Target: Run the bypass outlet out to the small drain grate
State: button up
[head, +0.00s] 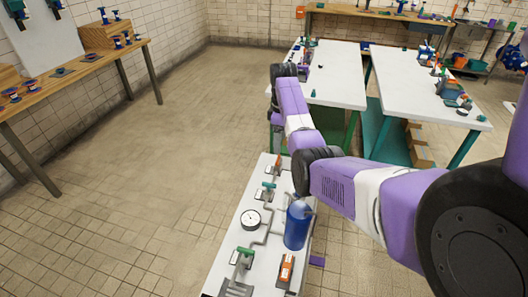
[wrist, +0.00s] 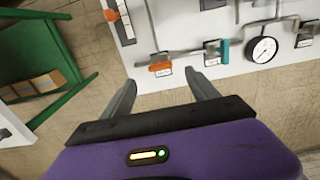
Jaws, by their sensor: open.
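A white pipe board (head: 231,255) carries grey pipes, labelled valves, a round gauge (head: 250,219) and a blue tank (head: 297,227). My gripper (wrist: 160,79) is open and empty in the wrist view. An orange-handled valve (wrist: 160,67) shows just beyond and between its fingertips, at the board's edge; contact cannot be told. A teal-handled valve (wrist: 224,51) is right of it, and another orange handle (wrist: 110,15) is at upper left. The labels are too small to read, so I cannot tell which is the bypass outlet. My gripper is hidden in the head view.
Two white-topped tables (head: 420,85) stand beyond the board, with green legs and small items. A wooden bench (head: 75,68) stands at the left wall. Tiled floor (head: 165,180) between is clear. A green frame (wrist: 75,65) with boxes is left in the wrist view.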

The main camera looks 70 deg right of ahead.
aim_at(278, 158)
jog(key=shift+w+f, duration=0.1)
jog(key=shift+w, duration=0.05)
jog(key=shift+f, duration=0.35)
notch_tip(278, 158, down, 7)
jog(key=shift+r+p, duration=0.1)
jog(key=shift+p, duration=0.3)
jog(key=c, duration=1.4)
jog(key=shift+o, duration=0.2)
